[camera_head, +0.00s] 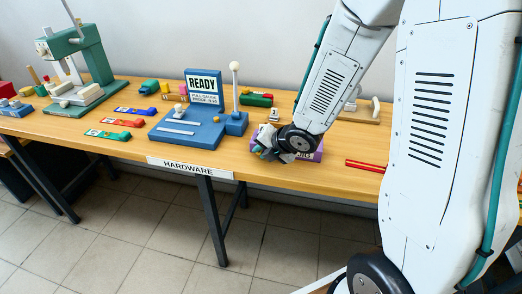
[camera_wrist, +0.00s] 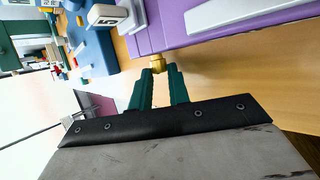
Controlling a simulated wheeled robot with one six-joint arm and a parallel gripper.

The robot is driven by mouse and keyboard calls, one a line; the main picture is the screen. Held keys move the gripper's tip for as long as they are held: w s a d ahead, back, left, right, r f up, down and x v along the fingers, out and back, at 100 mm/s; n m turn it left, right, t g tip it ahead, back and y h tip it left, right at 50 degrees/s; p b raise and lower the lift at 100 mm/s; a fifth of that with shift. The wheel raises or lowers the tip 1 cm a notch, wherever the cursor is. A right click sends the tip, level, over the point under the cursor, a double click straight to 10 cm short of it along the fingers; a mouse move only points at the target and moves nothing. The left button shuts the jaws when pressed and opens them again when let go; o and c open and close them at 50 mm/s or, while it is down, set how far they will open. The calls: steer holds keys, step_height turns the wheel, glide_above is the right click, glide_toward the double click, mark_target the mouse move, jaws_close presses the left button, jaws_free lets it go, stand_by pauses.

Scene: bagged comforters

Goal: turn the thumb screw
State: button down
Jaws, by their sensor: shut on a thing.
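The thumb screw (camera_wrist: 156,62) is a small brass knob on the near side of a purple block (camera_wrist: 190,27). My gripper (camera_wrist: 158,71) is shut on the knob, with its two dark green fingers close together around it in the wrist view. The purple block also shows in the head view (camera_head: 318,152), partly covered by my arm. In the head view my gripper (camera_head: 266,150) is at the block's left end, and the knob itself is hidden there.
A blue fixture (camera_head: 190,135) with a READY sign (camera_head: 204,84) stands left of the block on the wooden table (camera_head: 262,172). Red rods (camera_head: 366,166) lie to the right.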

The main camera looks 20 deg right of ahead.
steer(key=shift+s+d+f+t+y, duration=0.1)
steer(key=shift+f+t+y, duration=0.05)
steer(key=shift+t+y, duration=0.25)
stand_by(0.4)
steer(key=c, duration=1.3)
jaws_free()
